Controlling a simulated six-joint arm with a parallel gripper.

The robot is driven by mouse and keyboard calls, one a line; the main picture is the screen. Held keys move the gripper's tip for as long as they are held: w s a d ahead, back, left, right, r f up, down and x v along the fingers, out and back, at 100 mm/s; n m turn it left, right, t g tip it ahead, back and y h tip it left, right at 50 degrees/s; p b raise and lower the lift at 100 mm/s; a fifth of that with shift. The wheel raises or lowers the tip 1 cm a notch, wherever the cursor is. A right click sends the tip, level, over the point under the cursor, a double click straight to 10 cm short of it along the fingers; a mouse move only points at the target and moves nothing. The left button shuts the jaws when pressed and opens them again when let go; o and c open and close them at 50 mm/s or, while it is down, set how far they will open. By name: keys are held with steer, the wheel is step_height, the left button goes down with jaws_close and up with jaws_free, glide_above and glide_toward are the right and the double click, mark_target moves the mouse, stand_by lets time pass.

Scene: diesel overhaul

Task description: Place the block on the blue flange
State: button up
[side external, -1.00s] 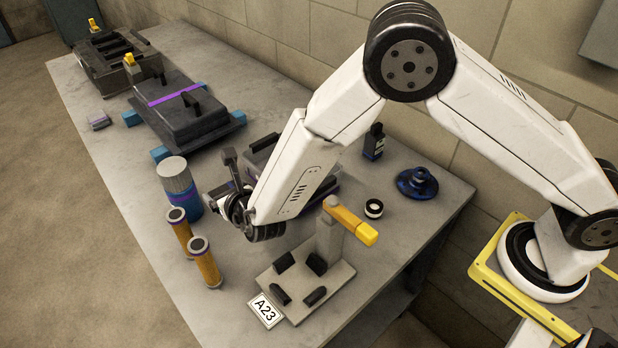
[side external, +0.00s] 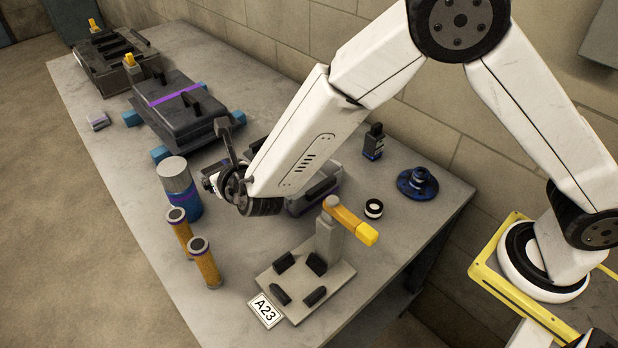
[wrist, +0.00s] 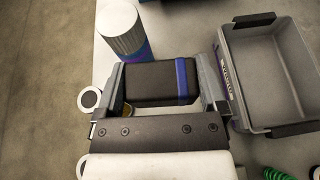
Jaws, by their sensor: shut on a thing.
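The block (wrist: 150,82) is black with a blue band near its right end. In the wrist view it sits between the two grey fingers of my gripper (wrist: 165,78), which is shut on it. In the side view my gripper (side external: 226,150) is above the table beside the blue-banded canister; the block cannot be made out clearly there. The blue flange (side external: 417,183) stands at the right part of the table, apart from my gripper and with nothing on it.
A grey bin (wrist: 270,78) is right of my gripper, partly hidden by my arm in the side view. The canister (side external: 178,183) and two orange cylinders (side external: 206,265) stand left. A fixture (side external: 310,275) with an orange lever is in front. A dark bottle (side external: 374,142) and ring (side external: 374,208) are near the flange.

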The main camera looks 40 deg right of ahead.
step_height(320, 180, up, 2)
steer(key=shift+r, duration=0.25)
steer(key=d+m+g+h, duration=0.1)
steer(key=d+m+h, duration=0.25)
steer(key=d, duration=0.75)
steer(key=m+g+h, duration=0.9)
steer(key=m+g, duration=0.4)
steer(key=m, duration=0.1)
glide_above(422, 172)
steer(key=shift+f, duration=2.65)
steer(key=shift+f, duration=0.1)
steer(key=shift+f, duration=2.1)
